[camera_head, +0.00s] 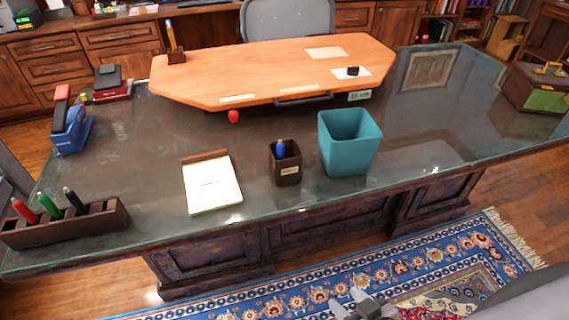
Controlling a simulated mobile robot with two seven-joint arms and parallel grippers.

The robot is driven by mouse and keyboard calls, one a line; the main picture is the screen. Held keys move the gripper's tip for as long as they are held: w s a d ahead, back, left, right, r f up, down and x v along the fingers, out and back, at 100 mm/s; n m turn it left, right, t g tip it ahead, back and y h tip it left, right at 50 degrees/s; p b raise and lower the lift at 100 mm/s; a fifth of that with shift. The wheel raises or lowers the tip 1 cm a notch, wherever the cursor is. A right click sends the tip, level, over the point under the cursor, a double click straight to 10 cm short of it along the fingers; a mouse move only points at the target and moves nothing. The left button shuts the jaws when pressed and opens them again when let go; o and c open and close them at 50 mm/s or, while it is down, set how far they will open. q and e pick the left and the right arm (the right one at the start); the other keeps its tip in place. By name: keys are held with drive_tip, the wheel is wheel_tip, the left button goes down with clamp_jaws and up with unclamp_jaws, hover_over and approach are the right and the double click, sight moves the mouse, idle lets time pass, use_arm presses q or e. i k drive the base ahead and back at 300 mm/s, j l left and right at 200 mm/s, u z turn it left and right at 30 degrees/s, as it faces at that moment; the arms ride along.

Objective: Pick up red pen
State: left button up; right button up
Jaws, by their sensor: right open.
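A red pen (24,211) stands in the leftmost slot of a dark wooden pen holder (70,228) at the front left corner of the desk. A green pen (49,206) and a black pen (73,200) stand in the same holder to its right. The lower part of the red pen is hidden by the holder. My right gripper (356,299) shows at the bottom edge, low over the rug, open and empty, far to the right of the red pen. My left gripper is not in view.
The glass-topped desk (120,170) also bears a notepad (212,184), a dark cup (285,165) with a blue item, a teal bin (348,142), staplers (71,125) and an orange board (270,70). A patterned rug (300,290) lies before the desk.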

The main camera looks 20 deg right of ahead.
sight(19, 205)
drive_tip(key=u, duration=1.25)
